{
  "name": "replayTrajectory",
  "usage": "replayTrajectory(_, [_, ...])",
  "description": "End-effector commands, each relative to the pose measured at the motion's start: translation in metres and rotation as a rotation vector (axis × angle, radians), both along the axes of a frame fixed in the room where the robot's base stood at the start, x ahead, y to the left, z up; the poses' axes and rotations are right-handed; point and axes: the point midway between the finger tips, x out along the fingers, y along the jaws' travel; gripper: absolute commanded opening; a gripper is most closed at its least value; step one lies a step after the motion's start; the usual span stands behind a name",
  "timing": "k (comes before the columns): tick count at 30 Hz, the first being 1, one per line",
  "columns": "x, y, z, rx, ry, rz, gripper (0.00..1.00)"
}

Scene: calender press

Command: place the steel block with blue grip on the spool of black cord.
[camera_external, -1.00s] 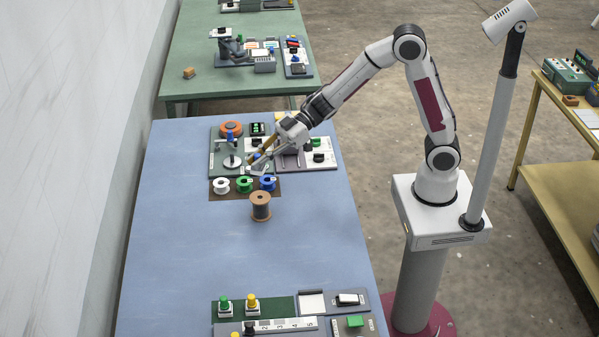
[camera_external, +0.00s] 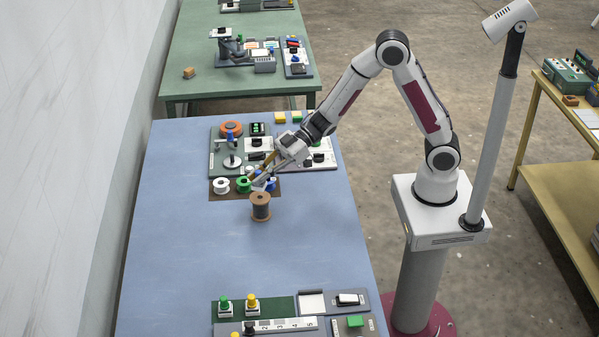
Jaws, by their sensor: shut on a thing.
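The spool of black cord (camera_external: 261,207) stands upright on the blue table, with brown flanges and dark cord around its middle. My gripper (camera_external: 260,180) is just behind it, above the row of small spools. It is shut on a small grey piece at its fingertips, which appears to be the steel block. Its blue grip is mostly hidden by the fingers and hard to tell from the blue spool (camera_external: 271,184) there. The held piece appears apart from the black cord spool.
A white spool (camera_external: 221,186) and a green spool (camera_external: 244,185) stand on a brown mat beside the blue one. Behind them is a green panel (camera_external: 217,160) with fixtures. The table's left and middle front are clear. More panels lie at the near edge.

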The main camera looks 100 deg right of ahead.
Motion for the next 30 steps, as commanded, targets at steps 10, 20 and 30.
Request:
replayTrajectory(10, [0.000,0.000,-0.009,0.001,0.002,-0.001,0.00])
replayTrajectory(20, [0.000,0.000,-0.035,0.002,0.001,-0.001,0.00])
replayTrajectory(30, [0.000,0.000,-0.037,0.000,-0.001,-0.001,0.00])
